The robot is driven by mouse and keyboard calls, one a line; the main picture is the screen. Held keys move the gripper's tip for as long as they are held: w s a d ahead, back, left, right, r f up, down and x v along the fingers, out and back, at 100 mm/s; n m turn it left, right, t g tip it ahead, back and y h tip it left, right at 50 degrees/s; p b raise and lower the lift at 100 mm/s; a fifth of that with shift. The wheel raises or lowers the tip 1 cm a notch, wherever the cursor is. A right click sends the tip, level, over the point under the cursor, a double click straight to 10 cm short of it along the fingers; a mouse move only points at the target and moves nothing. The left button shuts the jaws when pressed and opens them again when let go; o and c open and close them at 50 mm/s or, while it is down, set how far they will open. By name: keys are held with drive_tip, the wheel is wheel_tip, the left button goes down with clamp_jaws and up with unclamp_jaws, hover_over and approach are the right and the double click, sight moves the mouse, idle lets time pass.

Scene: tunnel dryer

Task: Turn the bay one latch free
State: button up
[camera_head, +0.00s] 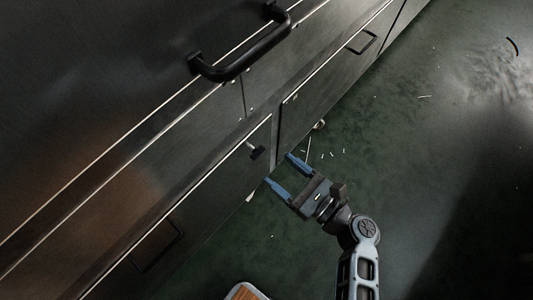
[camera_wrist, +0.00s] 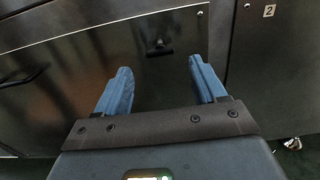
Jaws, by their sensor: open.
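The latch (camera_head: 256,152) is a small dark knob or lever on the lower metal panel (camera_head: 200,205) of the dryer. In the wrist view the latch (camera_wrist: 158,47) sits ahead of my gripper, between the lines of the two fingers and a little beyond their tips. My gripper (camera_head: 282,172) is open and empty, with blue fingers pointing toward the panel. In the wrist view my gripper (camera_wrist: 158,75) has its fingers wide apart. The latch is not touched by either finger. No bay one label is readable in these views.
A label "2" (camera_wrist: 269,11) marks the panel to the right. A large black handle (camera_head: 240,62) stands out from the upper panel. A thin handle (camera_head: 362,42) is on the farther lower panel. Small scraps (camera_head: 332,152) lie on the green floor (camera_head: 420,130), which is mostly open to the right.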

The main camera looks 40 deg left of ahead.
sight(260, 155)
drive_tip(key=a+b, duration=0.1)
drive_tip(key=a, duration=0.5)
drive_tip(key=shift+w+a, duration=0.15)
drive_tip(key=shift+w, duration=0.1)
drive_tip(key=shift+c, duration=0.4)
drive_tip(key=c, duration=1)
drive_tip(key=shift+f, duration=0.1)
